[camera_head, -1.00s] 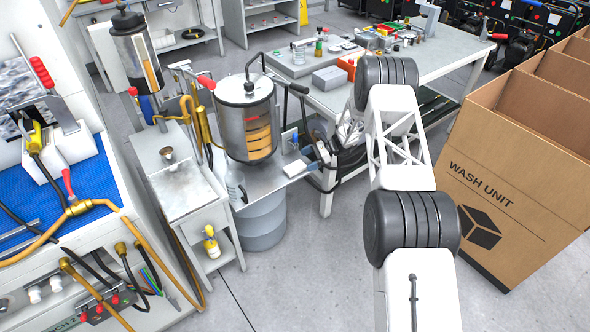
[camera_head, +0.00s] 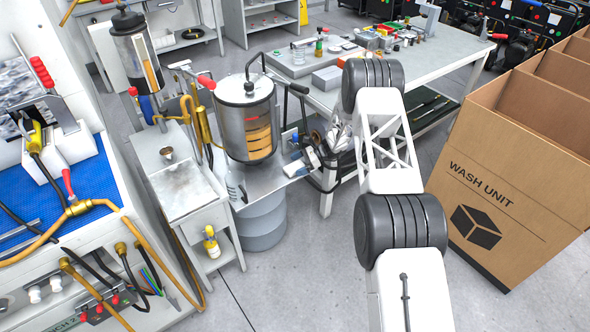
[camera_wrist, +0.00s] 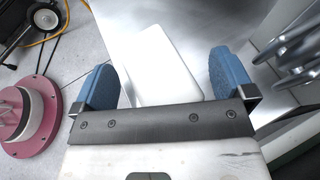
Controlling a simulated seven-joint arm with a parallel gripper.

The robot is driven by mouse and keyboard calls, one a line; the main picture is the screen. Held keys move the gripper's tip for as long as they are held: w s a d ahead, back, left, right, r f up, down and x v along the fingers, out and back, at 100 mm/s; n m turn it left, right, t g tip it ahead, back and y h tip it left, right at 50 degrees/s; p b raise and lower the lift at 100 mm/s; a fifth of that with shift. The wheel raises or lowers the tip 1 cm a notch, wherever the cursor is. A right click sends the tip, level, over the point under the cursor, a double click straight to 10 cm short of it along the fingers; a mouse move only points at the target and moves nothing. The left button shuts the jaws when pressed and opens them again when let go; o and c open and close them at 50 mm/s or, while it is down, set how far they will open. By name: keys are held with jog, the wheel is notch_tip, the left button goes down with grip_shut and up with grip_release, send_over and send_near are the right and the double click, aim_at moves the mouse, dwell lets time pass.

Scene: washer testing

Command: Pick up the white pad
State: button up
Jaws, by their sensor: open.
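The white pad (camera_wrist: 160,65) lies on a shiny metal shelf (camera_wrist: 215,25) in the wrist view. It is a flat, rounded rectangle. My gripper (camera_wrist: 165,75) is open, with blue fingertips on either side of the pad as seen from the wrist. I cannot tell how far above the shelf the fingers are.
A steel cylinder vessel (camera_head: 246,118) stands on the shelf, left of my gripper. A grey workbench (camera_head: 440,55) is behind my arm. A large cardboard box (camera_head: 520,160) stands at the right.

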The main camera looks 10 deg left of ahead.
dwell(0.4)
jog(key=c, duration=1.1)
